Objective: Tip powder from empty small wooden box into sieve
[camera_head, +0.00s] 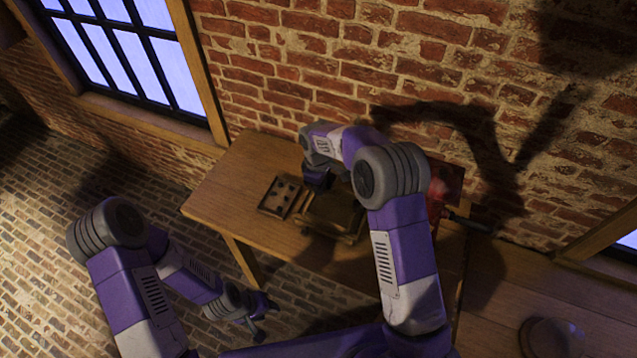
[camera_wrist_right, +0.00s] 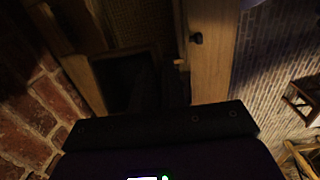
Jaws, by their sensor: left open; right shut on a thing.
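My right gripper (camera_head: 318,182) reaches down over the back of the wooden table. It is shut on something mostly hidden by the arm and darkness. In the right wrist view, a small dark square box with a wooden rim (camera_wrist_right: 122,82) shows just in front of the gripper; it seems to be the held thing. A brownish mesh surface (camera_wrist_right: 142,24), likely the sieve, lies beyond it. In the head view, a wooden framed piece (camera_head: 335,214) sits below the right gripper. No powder can be made out. My left gripper (camera_head: 260,316) is open and empty, off the table's front.
A red object (camera_head: 437,188) stands at the table's right, partly behind my right arm. The wooden table (camera_head: 235,185) is clear at its left end. A brick wall (camera_head: 290,80) stands behind.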

